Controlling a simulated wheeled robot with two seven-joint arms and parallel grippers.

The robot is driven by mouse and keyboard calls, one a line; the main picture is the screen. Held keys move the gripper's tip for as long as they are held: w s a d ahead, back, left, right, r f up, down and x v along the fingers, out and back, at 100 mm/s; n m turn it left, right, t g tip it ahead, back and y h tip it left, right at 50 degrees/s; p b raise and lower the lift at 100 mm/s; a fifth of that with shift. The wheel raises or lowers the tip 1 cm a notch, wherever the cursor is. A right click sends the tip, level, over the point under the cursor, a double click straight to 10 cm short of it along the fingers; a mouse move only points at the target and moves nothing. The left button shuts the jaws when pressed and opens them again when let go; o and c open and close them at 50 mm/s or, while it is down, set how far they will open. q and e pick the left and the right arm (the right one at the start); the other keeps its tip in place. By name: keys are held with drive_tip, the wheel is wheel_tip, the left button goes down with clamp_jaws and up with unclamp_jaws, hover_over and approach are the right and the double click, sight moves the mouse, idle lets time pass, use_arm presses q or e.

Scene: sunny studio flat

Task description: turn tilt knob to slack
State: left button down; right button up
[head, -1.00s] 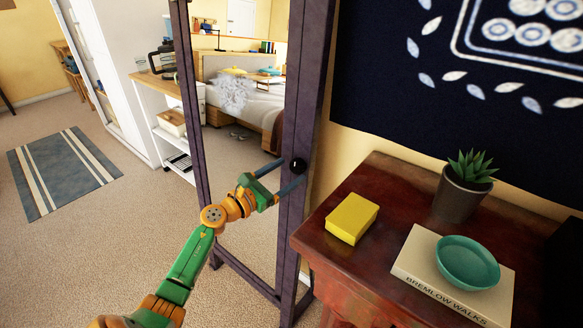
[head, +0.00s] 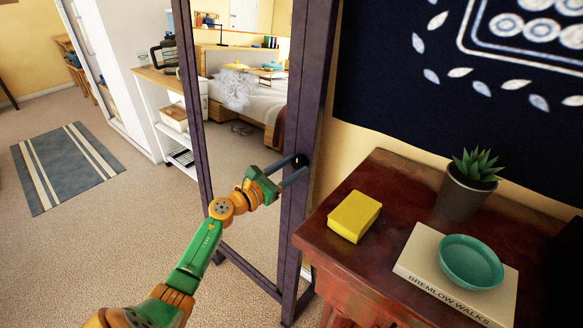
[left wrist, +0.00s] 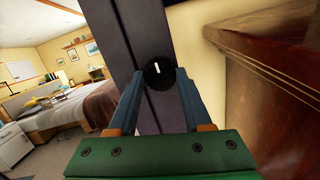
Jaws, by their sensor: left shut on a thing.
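The tilt knob (head: 302,161) is a small round black knob on the right post of the dark purple-brown mirror frame (head: 295,215). In the left wrist view the knob (left wrist: 159,73) shows a white mark pointing nearly straight up, leaning slightly left. My left gripper (head: 300,165) reaches the post from the left. Its two blue-grey fingers lie on either side of the knob and are shut on it; in the left wrist view the fingertips (left wrist: 160,78) flank the knob. My right gripper is not in view.
A red-brown wooden cabinet (head: 345,262) stands close to the right of the post. On it are a yellow box (head: 354,216), a potted succulent (head: 465,185) and a book (head: 420,262) with a teal bowl (head: 471,262). Carpet is clear to the left, with a striped rug (head: 68,166).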

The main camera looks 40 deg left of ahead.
use_arm(q)
drive_tip(key=n+p, duration=0.1)
drive_tip(key=n, duration=0.5)
drive_tip(key=shift+d+y, duration=0.1)
drive_tip(key=shift+y, duration=0.3)
drive_tip(key=n+y+p, duration=0.1)
drive_tip(key=n+p, duration=0.1)
drive_tip(key=n, duration=0.5)
drive_tip(key=shift+d, duration=0.1)
drive_tip(key=n+p, duration=0.1)
drive_tip(key=n, duration=0.2)
drive_tip(key=n+y+p, duration=0.1)
drive_tip(key=n+p, duration=0.1)
drive_tip(key=n, duration=0.2)
drive_tip(key=shift+d+r+y+p, duration=0.1)
drive_tip(key=shift+r+y+p, duration=0.05)
drive_tip(key=shift+y+p, duration=0.15)
drive_tip(key=n+p, duration=0.2)
drive_tip(key=n, duration=0.3)
drive_tip(key=shift+n+g, duration=0.3)
drive_tip(key=shift+n, duration=0.1)
drive_tip(key=shift+p, duration=0.3)
drive_tip(key=shift+c, duration=1.6)
unclamp_jaws()
